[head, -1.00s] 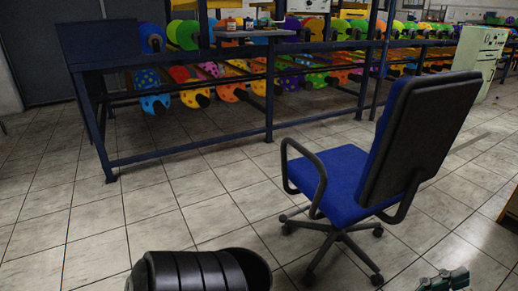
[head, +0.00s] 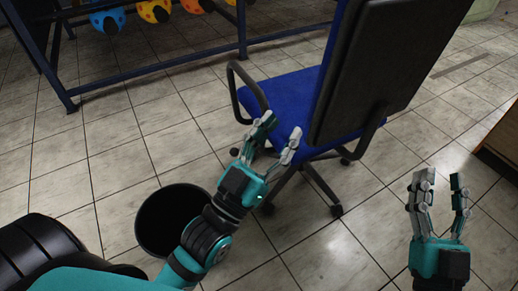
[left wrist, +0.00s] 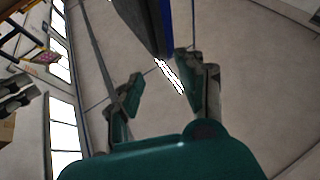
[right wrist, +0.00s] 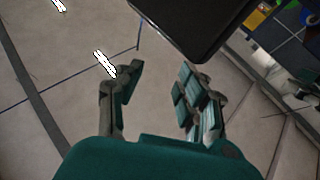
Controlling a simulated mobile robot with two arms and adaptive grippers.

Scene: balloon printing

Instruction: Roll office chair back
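The office chair (head: 310,98) has a blue seat, black armrests and a tall dark backrest, and stands upright on a wheeled base at upper right of centre in the head view. The backrest's dark edge shows at the top of the left wrist view (left wrist: 143,22) and the right wrist view (right wrist: 195,22). My left gripper (head: 279,138) is open and overlaps the chair's lower part in the head view; I cannot tell whether it touches. My right gripper (head: 439,188) is open and empty, right of the chair and apart from it.
A dark blue metal rack (head: 160,73) with colourful rounded pieces stands behind the chair. A black round bin (head: 168,225) stands on the floor under my left arm. A wooden cabinet edge (head: 500,145) is at far right.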

